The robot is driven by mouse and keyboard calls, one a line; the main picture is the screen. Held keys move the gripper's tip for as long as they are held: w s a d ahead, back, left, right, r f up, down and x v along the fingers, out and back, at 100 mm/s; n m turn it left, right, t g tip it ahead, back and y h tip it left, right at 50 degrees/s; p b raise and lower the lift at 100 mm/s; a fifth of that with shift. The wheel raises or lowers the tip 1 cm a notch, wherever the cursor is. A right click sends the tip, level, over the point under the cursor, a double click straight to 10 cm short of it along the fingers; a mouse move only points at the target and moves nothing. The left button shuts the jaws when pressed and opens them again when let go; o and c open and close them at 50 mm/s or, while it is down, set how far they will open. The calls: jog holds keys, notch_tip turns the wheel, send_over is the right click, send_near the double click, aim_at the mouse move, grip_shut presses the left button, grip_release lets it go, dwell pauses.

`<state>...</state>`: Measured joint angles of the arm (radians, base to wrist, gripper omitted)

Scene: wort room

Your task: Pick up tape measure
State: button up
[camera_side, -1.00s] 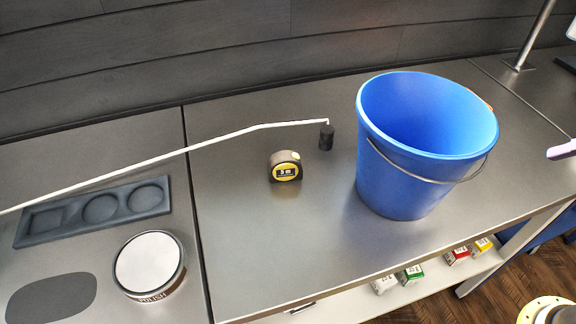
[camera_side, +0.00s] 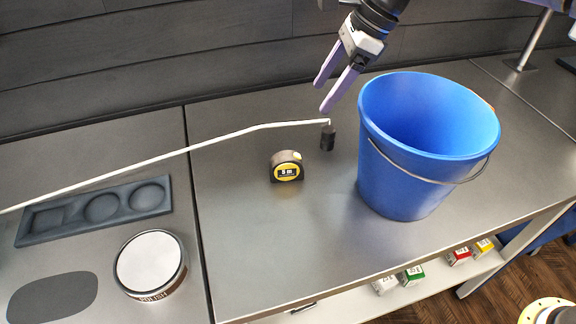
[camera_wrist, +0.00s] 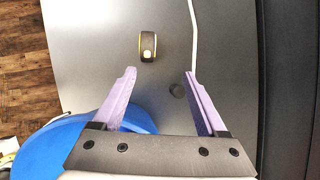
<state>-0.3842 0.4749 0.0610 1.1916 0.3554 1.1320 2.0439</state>
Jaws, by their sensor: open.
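The tape measure (camera_side: 287,167) is dark with a yellow round label. It stands on the grey metal worktop (camera_side: 260,240), left of the blue bucket. It also shows in the wrist view (camera_wrist: 148,44), ahead of the fingertips. My gripper (camera_side: 322,97) has pale purple fingers that are apart, with nothing between them. In the side view it is above the back of the worktop, up and to the right of the tape measure. The gripper also shows in the wrist view (camera_wrist: 160,74). It is not touching the tape measure.
A large blue bucket (camera_side: 400,185) stands right of the tape measure, and my gripper is near its rim. A dark tray (camera_side: 60,222) and a polish tin (camera_side: 150,262) lie at left.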

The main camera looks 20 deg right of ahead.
aim_at(291, 155)
jog(key=shift+g, duration=0.5)
jog(key=x, duration=0.8)
jog(key=s+x, duration=0.1)
jog(key=x, duration=0.3)
jog(key=shift+a+f, duration=0.2)
jog(key=shift+a, duration=0.1)
jog(key=shift+s+x, duration=0.2)
jog(key=shift+x, duration=2.95)
grip_shut()
jog(key=shift+r, duration=0.1)
